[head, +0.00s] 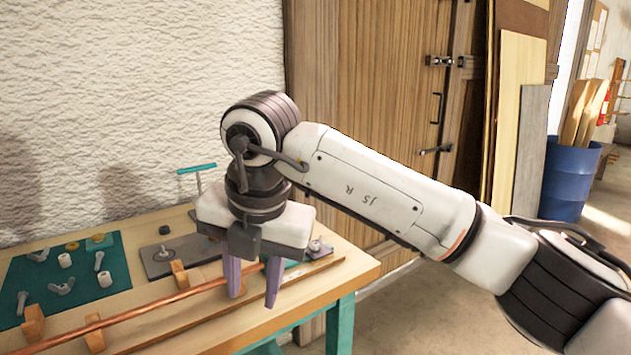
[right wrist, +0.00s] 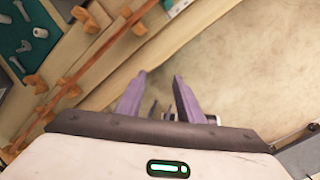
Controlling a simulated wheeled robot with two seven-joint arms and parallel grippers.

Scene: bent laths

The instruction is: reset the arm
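My right arm reaches in from the right in the head view. Its gripper (head: 252,287) points down over the right end of the workbench (head: 345,268). The purple fingers stand apart with nothing seen held between them; in the right wrist view the fingers (right wrist: 158,95) are also spread, with bare floor beyond. My left gripper is in neither view.
A green mat (head: 30,272) with wing nuts and small fittings lies at the bench's left. Wooden blocks (head: 95,332) stand along the lath. A grey plate (head: 160,262) and a teal T-handle (head: 197,170) are at the back. A blue barrel (head: 568,180) stands far right.

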